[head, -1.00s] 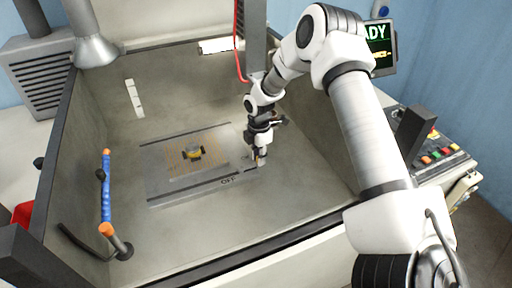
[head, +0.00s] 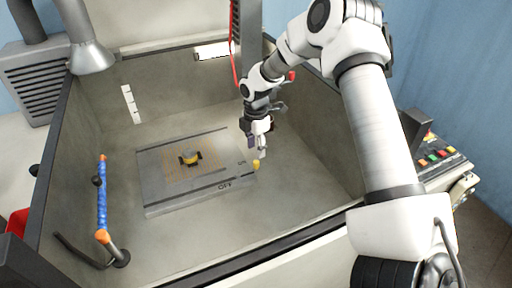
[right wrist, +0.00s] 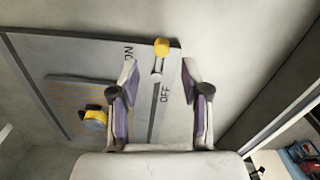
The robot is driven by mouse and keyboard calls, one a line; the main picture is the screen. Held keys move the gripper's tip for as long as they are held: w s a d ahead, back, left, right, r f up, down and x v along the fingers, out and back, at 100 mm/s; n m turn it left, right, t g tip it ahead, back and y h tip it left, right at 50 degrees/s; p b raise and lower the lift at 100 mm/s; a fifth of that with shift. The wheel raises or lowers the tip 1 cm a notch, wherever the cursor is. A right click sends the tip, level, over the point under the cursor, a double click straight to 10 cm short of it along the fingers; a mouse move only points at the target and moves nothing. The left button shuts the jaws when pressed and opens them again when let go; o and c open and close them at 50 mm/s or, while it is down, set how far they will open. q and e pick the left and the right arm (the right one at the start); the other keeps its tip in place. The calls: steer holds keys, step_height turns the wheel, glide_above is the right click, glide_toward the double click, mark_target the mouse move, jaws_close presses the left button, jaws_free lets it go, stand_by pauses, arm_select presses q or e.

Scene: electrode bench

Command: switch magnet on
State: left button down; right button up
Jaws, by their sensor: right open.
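The magnet is a flat grey plate (head: 160,190) on the bench floor, marked ON and OFF near its right end. Its lever has a yellow knob (head: 256,163), which also shows in the right wrist view (right wrist: 162,46). There the lever lies between the two words, with the knob out at the plate's edge. My right gripper (head: 258,150) is open and empty over the lever end. In the right wrist view its fingers (right wrist: 159,75) stand on either side of the lever; contact cannot be told. My left gripper is not in view.
A round yellow-and-dark part (head: 190,157) sits on the plate's orange grid. A blue handle with orange ends (head: 102,200) stands at the left. Box walls enclose the work area, with a front rim. A button panel (head: 436,155) is outside at the right.

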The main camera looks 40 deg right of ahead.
mark_target(256, 161)
step_height(256, 161, up, 6)
stand_by(0.5)
